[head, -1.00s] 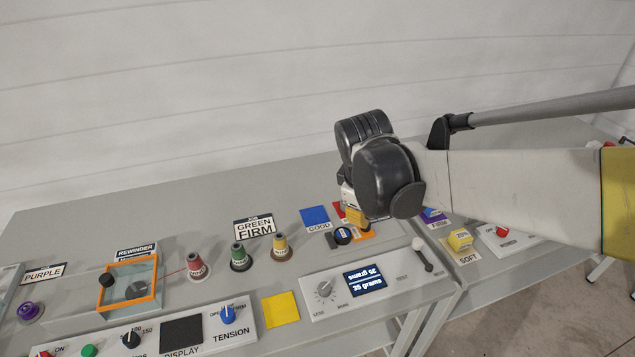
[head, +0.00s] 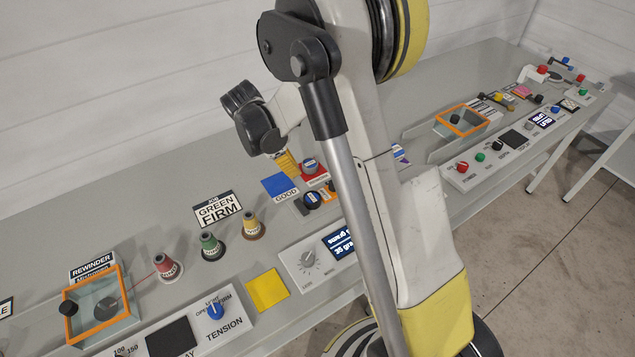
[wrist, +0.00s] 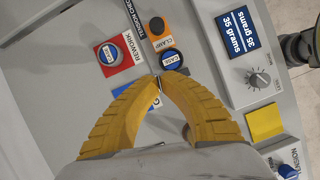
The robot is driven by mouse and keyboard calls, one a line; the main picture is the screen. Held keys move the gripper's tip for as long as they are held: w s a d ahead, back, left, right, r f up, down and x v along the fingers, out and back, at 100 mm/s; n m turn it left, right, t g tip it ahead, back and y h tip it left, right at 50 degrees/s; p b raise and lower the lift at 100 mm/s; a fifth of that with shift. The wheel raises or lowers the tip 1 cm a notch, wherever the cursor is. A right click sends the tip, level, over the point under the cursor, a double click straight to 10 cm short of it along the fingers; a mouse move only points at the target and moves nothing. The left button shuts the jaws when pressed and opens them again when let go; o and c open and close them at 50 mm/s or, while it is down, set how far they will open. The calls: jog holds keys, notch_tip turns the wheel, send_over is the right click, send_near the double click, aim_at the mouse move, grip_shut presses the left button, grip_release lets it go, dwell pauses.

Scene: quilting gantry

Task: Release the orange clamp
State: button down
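The orange clamp (wrist: 163,38) lies flat on the table in the wrist view, with a black knob on it and a CLAMP label. A black holder with a round blue-and-white CASE disc (wrist: 172,62) sits at its near end. In the head view the clamp (head: 331,187) is partly hidden by my arm; the disc (head: 312,198) shows beside it. My gripper (wrist: 159,82) has its yellow fingers curved together with the tips meeting, and I see nothing between them. It also shows in the head view (head: 287,168), above the blue GOOD pad, left of the clamp.
A red REWORK pad (wrist: 125,66) beside the clamp carries another CASE disc (wrist: 110,54). The blue GOOD pad (head: 277,186) is partly under my fingers. Thread cones, including a green one (head: 211,246), stand left.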

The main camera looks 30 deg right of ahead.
aim_at(324, 190)
jog(key=b+x, duration=0.3)
jog(key=x, duration=0.7)
jog(key=shift+w+b, duration=0.1)
jog(key=shift+b, duration=0.2)
jog(key=d, duration=0.1)
jog(key=d+b, duration=0.1)
jog(key=d, duration=0.1)
jog(key=shift+s, duration=0.4)
jog(key=shift+d, duration=0.45)
jog(key=d, duration=0.5)
jog(key=shift+d+b, duration=0.15)
jog(key=shift+b, duration=0.15)
jog(key=shift+w, duration=0.1)
